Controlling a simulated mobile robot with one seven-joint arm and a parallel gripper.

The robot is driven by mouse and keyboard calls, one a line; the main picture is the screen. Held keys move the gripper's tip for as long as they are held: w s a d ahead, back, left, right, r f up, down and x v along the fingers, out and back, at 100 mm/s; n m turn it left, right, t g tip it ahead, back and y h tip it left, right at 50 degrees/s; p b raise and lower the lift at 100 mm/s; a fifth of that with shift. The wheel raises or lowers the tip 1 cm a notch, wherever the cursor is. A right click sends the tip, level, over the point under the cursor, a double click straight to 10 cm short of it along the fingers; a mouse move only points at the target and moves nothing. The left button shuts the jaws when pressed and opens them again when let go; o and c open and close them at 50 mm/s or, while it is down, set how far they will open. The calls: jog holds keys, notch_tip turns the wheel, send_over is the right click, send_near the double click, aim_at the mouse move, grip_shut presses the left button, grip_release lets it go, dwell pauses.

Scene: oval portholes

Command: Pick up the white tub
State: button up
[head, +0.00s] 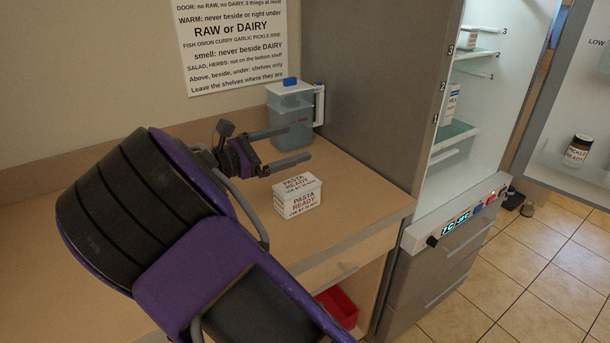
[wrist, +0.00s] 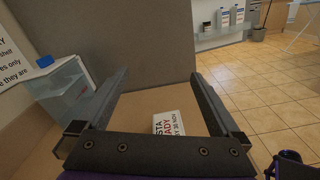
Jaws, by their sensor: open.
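The white tub (head: 298,195) is a small box labelled PASTA READY. It stands upright on the wooden counter, near its front edge. In the wrist view the tub (wrist: 170,124) shows low between the fingers, its near part hidden by the gripper's crossbar. My gripper (head: 299,142) is open and empty, above the counter and up and left of the tub in the head view. The fingers in the wrist view (wrist: 158,75) are wide apart, and they do not appear to touch the tub.
A clear jug with a blue lid (head: 290,115) stands at the counter's back, near the fingers. The grey fridge side (head: 375,90) walls off the right. The fridge is open, with a bottle (head: 450,103) inside and a jar (head: 577,150) in its door. A red bin (head: 338,306) sits below the counter.

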aim_at(278, 202)
jog(key=a+f+n, duration=0.1)
jog(key=f, duration=0.4)
jog(key=a+f+n, duration=0.1)
jog(key=f, duration=0.4)
jog(key=f+n+t, duration=0.1)
jog(key=f+n, duration=0.1)
jog(key=f, duration=0.3)
jog(key=shift+s+a+b, duration=0.4)
jog(key=x, duration=0.7)
jog(key=shift+w+d, duration=0.2)
jog(key=shift+d, duration=0.05)
grip_shut()
